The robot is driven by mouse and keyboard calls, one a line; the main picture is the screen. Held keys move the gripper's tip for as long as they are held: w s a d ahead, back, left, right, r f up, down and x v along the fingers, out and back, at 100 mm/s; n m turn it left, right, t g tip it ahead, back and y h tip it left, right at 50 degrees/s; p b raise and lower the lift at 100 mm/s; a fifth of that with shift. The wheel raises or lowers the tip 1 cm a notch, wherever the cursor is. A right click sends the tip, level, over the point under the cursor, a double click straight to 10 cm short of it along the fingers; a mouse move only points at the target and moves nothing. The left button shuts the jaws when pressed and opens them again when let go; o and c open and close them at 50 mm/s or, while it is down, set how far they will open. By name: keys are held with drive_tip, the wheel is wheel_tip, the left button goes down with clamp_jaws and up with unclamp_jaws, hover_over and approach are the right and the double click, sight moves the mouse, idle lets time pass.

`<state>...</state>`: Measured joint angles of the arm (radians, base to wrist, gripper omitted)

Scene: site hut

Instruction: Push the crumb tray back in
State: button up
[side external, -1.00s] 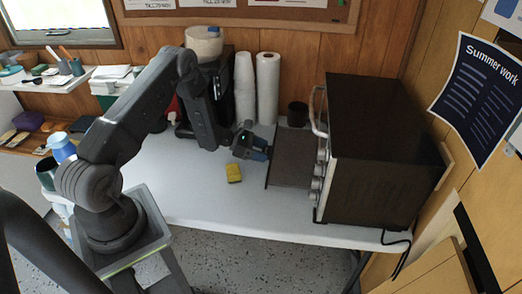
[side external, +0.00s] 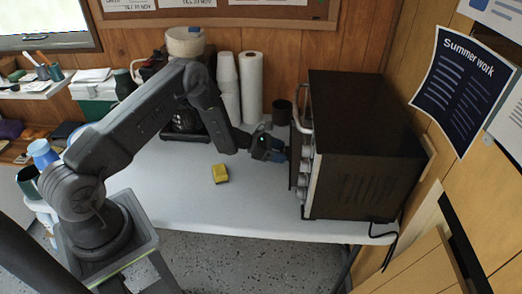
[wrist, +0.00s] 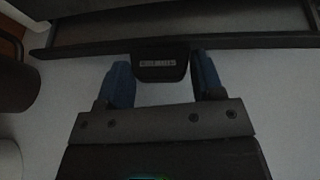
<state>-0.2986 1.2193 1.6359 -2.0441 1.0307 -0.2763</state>
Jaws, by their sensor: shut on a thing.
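The crumb tray (side external: 293,172) is a thin dark sheet low at the front of the black toaster oven (side external: 365,140). Only a narrow strip of it shows outside the oven in the side view. In the wrist view its front edge (wrist: 260,42) runs across the top, with a dark handle tab (wrist: 161,72) at the middle. My gripper (side external: 280,153) is at the tray's front, left of the oven. In the wrist view its blue fingers (wrist: 162,82) stand on both sides of the tab, shut on it.
A yellow sponge (side external: 219,173) lies on the white table (side external: 250,210), left of the oven. A coffee maker (side external: 185,115) is at the back left. The front of the table is clear.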

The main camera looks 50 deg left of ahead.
drive_tip(key=shift+w+d, duration=0.35)
drive_tip(key=shift+w, duration=0.05)
drive_tip(key=o, duration=1.3)
drive_tip(key=shift+c, duration=0.2)
drive_tip(key=v, duration=1.4)
drive_tip(key=shift+d, duration=0.1)
